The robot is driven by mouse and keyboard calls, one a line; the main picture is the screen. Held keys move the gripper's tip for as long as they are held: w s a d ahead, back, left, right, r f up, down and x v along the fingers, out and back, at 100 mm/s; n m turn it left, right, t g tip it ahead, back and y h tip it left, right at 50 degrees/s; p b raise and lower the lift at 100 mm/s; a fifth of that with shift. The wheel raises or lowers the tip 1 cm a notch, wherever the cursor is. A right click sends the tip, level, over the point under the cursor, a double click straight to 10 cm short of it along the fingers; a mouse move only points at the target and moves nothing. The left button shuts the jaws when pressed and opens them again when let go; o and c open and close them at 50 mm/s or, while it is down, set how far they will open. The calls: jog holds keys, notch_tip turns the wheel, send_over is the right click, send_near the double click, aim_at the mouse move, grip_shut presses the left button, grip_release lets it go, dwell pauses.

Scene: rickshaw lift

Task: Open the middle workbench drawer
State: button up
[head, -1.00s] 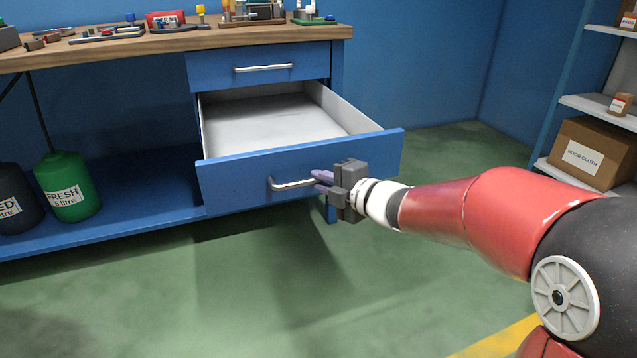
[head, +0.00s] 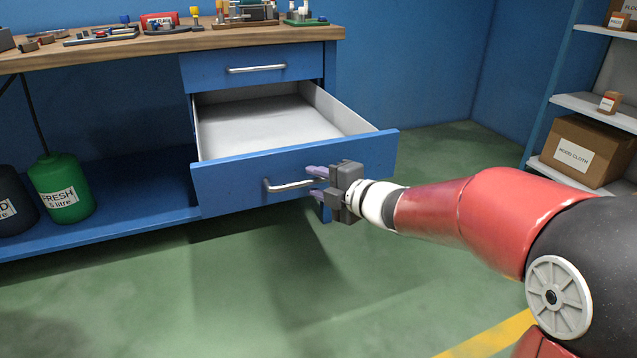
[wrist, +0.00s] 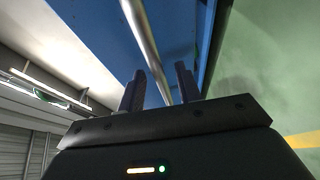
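The blue middle drawer (head: 230,183), under the shut top drawer (head: 215,72), stands pulled far out of the workbench. Its pale grey inside is empty where I can see it. Its silver bar handle (head: 287,187) is on the front panel. My gripper (head: 316,182) is at the right end of this handle, with its fingers spread above and below it. In the wrist view, the fingers (wrist: 159,88) are apart and the handle bar (wrist: 143,36) runs just beyond and between their tips. Contact with the bar cannot be told.
The wooden benchtop (head: 100,51) carries tools and small parts. A green canister (head: 62,190) and a dark one (head: 14,205) stand on the lower blue shelf. A shelf with a cardboard box (head: 585,150) is at the right. The green floor before the drawer is clear.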

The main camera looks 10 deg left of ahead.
jog(key=p+v, duration=0.1)
jog(key=v, duration=0.6)
jog(key=shift+s+d, duration=0.2)
jog(key=shift+d, duration=0.1)
jog(key=s+d+r+m+t+h+p, duration=0.1)
jog(key=d+r+m+t+h+p, duration=0.2)
jog(key=d+m+h, duration=0.4)
jog(key=s+d+r+m+t+h+p, duration=0.1)
jog(key=d+r+m+h+p, duration=0.25)
jog(key=d+r+m, duration=0.4)
jog(key=s+d+f+m+g+p, duration=0.1)
jog(key=s+d+m+g, duration=0.1)
jog(key=s+m, duration=0.2)
jog(key=s+d+f+m+g+h+p, duration=0.1)
jog(key=s+m, duration=0.4)
jog(key=s, duration=0.5)
jog(key=s+d+f+m+g+h+p, duration=0.1)
jog(key=s+d+f+m+g+p, duration=0.1)
jog(key=s, duration=0.5)
jog(key=f+m+g, duration=0.1)
jog(key=m+g, duration=0.1)
jog(key=shift+s+d+g, duration=0.25)
jog(key=shift+d+g, duration=0.05)
jog(key=shift+d, duration=0.05)
